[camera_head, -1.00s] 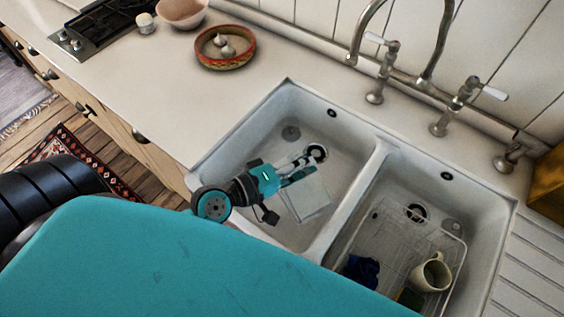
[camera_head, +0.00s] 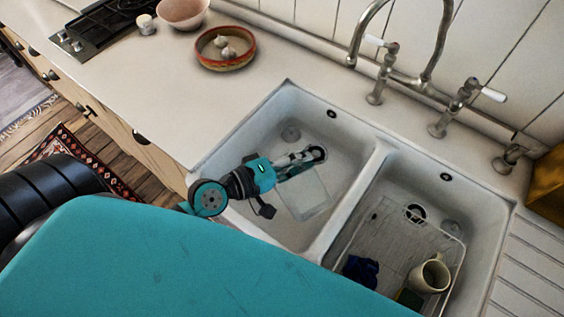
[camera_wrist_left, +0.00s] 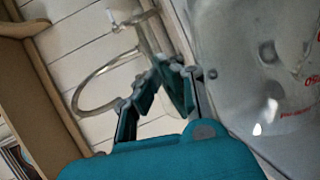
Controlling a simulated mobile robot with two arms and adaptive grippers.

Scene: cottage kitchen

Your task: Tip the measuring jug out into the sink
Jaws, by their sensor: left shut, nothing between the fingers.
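The measuring jug is clear and hard to make out. In the head view a see-through shape that looks like it (camera_head: 304,198) is in the left basin of the white sink (camera_head: 228,145). In the left wrist view the clear jug with red markings (camera_wrist_left: 285,85) fills the right side, close beside the fingers. Whether it is upright or lying I cannot tell. My left gripper (camera_head: 316,154) is over the left basin, shut and empty, just above the jug in the picture. It also shows in the left wrist view (camera_wrist_left: 165,68). My right gripper is out of view.
The right basin holds a wire rack (camera_head: 378,228), a cream mug (camera_head: 430,274) and a dark blue cloth (camera_head: 360,270). A tap (camera_head: 432,62) stands behind the sink. A bowl with garlic (camera_head: 226,62) and a pink bowl (camera_head: 182,10) stand on the counter. The counter left of the sink is clear.

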